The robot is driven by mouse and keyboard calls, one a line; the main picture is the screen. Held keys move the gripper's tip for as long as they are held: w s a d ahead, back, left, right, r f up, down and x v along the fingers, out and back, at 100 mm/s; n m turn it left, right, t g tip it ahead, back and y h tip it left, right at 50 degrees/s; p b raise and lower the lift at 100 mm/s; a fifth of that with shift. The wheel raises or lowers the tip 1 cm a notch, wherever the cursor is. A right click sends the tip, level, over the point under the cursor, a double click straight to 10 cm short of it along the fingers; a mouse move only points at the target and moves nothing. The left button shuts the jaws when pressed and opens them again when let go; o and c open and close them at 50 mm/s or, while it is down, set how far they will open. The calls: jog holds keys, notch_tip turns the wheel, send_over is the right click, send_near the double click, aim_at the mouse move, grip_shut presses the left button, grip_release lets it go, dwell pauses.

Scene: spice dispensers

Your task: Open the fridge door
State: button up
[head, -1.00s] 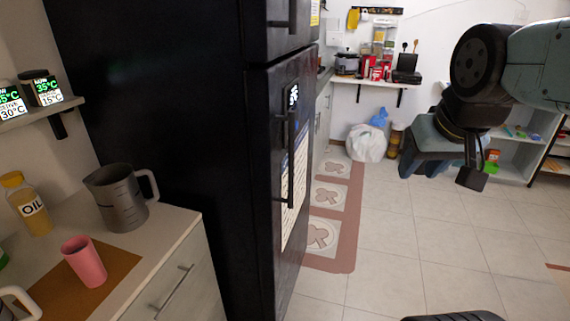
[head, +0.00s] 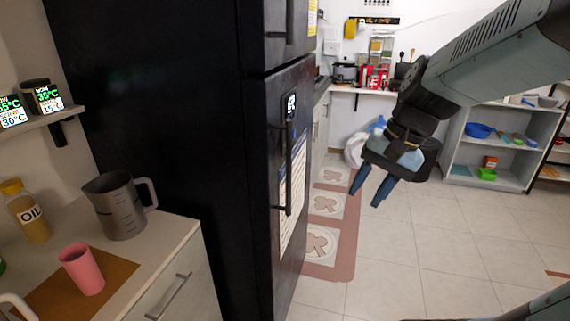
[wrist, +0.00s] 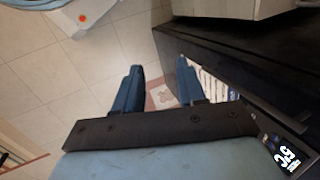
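The black fridge (head: 150,130) stands left of centre in the head view, with its doors facing right. The lower door (head: 262,240) looks shut and has a long vertical handle (head: 284,170), a small display and a paper sheet. The upper door has its own handle (head: 290,20). My gripper (head: 368,194) is right of the lower handle, apart from it, with its fingers pointing down and left. In the wrist view the two blue fingers (wrist: 158,82) are spread with nothing between them. The fridge front and display (wrist: 286,155) show at the right there.
A counter (head: 190,235) with a grey jug (head: 120,207), a pink cup (head: 82,268) and an oil bottle (head: 30,212) is left of the fridge. A patterned mat (head: 335,225) lies before it. The tiled floor (head: 440,250) to the right is clear.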

jog(key=w+f+m+t+y, duration=0.1)
jog(key=w+f+m+y, duration=0.3)
jog(key=w+m+y, duration=0.5)
jog(key=w+f+m+t+y, duration=0.1)
jog(key=w+f+m+y, duration=0.4)
jog(key=w, duration=0.6)
jog(key=w+a+r+m, duration=0.1)
jog(key=a, duration=1.2)
jog(key=shift+w+a, duration=0.4)
jog(key=shift+c, duration=0.5)
grip_shut()
jog(key=shift+d, duration=0.1)
